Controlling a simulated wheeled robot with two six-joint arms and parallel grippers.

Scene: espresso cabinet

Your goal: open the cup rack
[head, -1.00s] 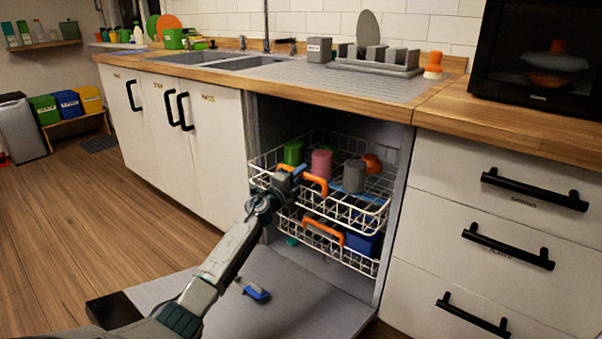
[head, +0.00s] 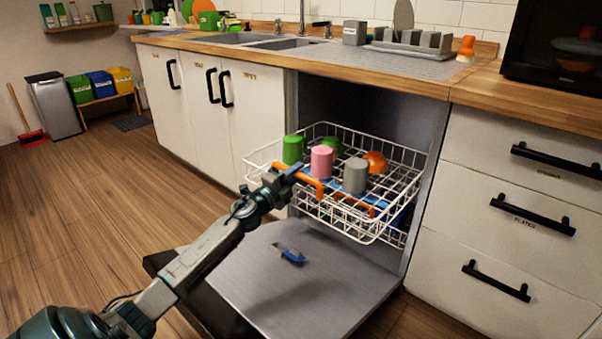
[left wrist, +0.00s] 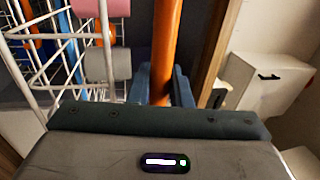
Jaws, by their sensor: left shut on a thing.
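The cup rack (head: 352,218) is the white wire upper rack of the dishwasher, standing out from the cabinet opening over the lowered door. It holds a green cup (head: 293,150), a pink cup (head: 321,161), a grey cup (head: 355,175) and an orange cup (head: 375,162). My left gripper (head: 290,172) is shut on the rack's orange handle (head: 315,186) at its front left. In the left wrist view the orange handle (left wrist: 166,45) runs between the blue fingers (left wrist: 162,84). My right gripper is not in view.
The open dishwasher door (head: 290,285) lies flat below the rack, with a small blue item (head: 292,256) on it. White drawers (head: 520,210) with black handles stand at the right. A worktop (head: 440,78) runs above.

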